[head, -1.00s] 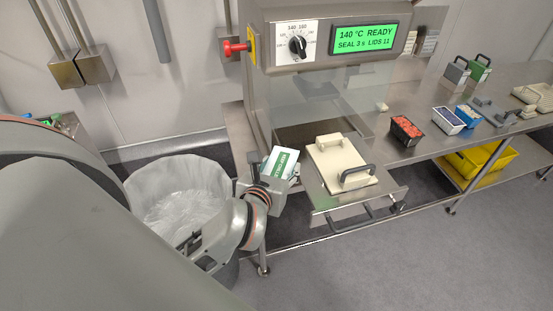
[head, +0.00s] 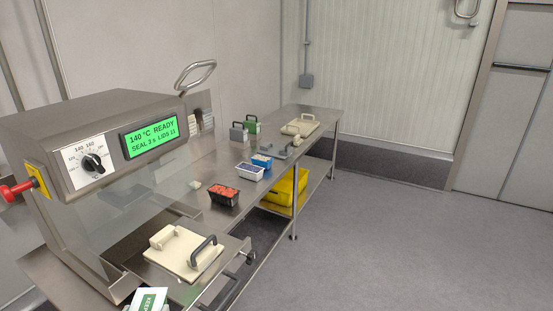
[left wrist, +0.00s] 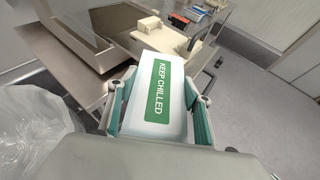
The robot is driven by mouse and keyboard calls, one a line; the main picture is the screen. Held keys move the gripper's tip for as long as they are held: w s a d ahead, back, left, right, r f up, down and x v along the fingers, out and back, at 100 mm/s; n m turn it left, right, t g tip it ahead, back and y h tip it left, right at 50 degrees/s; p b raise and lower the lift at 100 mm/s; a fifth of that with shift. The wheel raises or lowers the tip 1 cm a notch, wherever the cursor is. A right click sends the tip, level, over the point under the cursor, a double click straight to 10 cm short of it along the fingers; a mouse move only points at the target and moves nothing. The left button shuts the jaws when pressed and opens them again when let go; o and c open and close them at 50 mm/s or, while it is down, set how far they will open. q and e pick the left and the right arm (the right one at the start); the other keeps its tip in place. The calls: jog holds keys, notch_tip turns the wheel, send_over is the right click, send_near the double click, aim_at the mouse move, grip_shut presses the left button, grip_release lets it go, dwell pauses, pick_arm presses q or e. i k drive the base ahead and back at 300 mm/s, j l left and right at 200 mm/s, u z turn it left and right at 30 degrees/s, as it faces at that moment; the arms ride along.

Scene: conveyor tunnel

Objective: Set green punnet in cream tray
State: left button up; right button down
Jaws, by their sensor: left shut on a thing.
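My left gripper (left wrist: 160,95) is shut on a white-topped pack (left wrist: 160,95) with a green KEEP CHILLED label, its fingers along both sides. I cannot tell its body colour, so I cannot confirm it is the green punnet. The pack (head: 149,301) also shows at the head view's bottom edge, below the sealing machine's shelf. A cream block-like piece (head: 178,252) with a dark handle sits on that shelf. Another cream piece (head: 298,127) lies at the bench's far end. I cannot tell which is the cream tray. My right gripper is not in view.
The sealing machine (head: 95,130) reads 140 °C READY. The bench (head: 207,168) holds a black punnet of red contents (head: 224,197), a white-and-blue one (head: 249,171), and grey (head: 238,132) and green (head: 252,124) handled pieces. A yellow crate (head: 287,190) is below. Floor at right is clear.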

aim_at(305, 132)
jog(key=z, duration=1.3)
jog(key=i+l, duration=0.1)
jog(key=i, duration=1)
jog(key=i+u, duration=0.1)
jog(key=i, duration=0.5)
jog(key=i+l, duration=0.1)
jog(key=i, duration=0.5)
jog(key=i+u, duration=0.15)
jog(key=i, duration=2.35)
jog(key=i+u, duration=0.15)
jog(key=i, duration=0.45)
jog(key=i+l+u, duration=0.1)
jog(key=i, duration=0.55)
jog(key=i+u, duration=0.25)
jog(key=i, duration=0.35)
jog(key=i+l+u, duration=0.2)
jog(key=i, duration=0.35)
jog(key=i+u, duration=0.75)
jog(key=i+l, duration=0.05)
